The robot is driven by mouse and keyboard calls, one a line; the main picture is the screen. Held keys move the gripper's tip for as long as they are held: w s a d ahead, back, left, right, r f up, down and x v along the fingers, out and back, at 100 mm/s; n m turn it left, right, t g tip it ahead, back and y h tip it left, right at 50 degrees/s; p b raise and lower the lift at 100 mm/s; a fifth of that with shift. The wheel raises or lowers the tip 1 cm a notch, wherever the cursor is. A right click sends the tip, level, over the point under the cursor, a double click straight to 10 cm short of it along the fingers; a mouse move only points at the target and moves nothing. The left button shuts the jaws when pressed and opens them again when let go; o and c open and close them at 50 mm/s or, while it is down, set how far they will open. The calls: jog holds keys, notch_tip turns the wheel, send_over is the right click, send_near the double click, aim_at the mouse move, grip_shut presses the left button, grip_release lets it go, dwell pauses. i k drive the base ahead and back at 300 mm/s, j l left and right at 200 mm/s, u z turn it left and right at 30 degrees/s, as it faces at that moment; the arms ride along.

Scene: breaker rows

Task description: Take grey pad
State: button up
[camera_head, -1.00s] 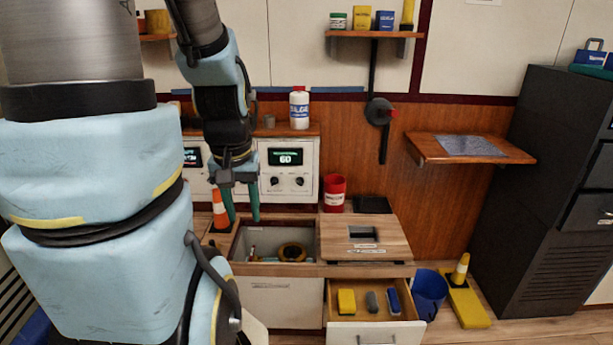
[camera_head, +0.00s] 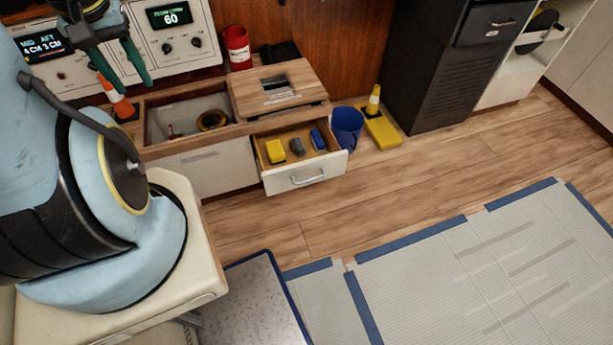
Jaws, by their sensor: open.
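The grey pad (camera_head: 297,147) lies in the open drawer (camera_head: 306,177). A yellow block (camera_head: 275,151) is to its left and a blue block (camera_head: 318,139) to its right. My gripper (camera_head: 121,84) is at the upper left, in front of the panel with displays. Its two green fingers are apart with nothing between them. It is above and well to the left of the drawer, apart from the pad.
An open bin (camera_head: 190,117) in the counter holds a yellow-black ring. A wooden lid (camera_head: 277,88) sits behind the drawer. An orange cone (camera_head: 117,101), red can (camera_head: 237,47) and blue bucket (camera_head: 346,127) stand nearby. Wooden floor in front is clear.

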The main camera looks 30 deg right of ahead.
aim_at(301, 151)
jog(key=l+u, duration=0.1)
jog(key=u, duration=0.2)
jog(key=l+u, duration=0.1)
jog(key=u, duration=0.2)
jog(key=k+l+u, duration=0.15)
jog(key=l, duration=0.2)
jog(key=l+u, duration=0.15)
jog(key=l, duration=0.2)
jog(key=k+l+u, duration=0.15)
jog(key=l, duration=0.2)
jog(key=k+l+u, duration=0.15)
jog(key=l, duration=0.15)
jog(key=k+l, duration=0.15)
jog(key=l, duration=0.15)
jog(key=k+l, duration=0.15)
jog(key=l, duration=0.15)
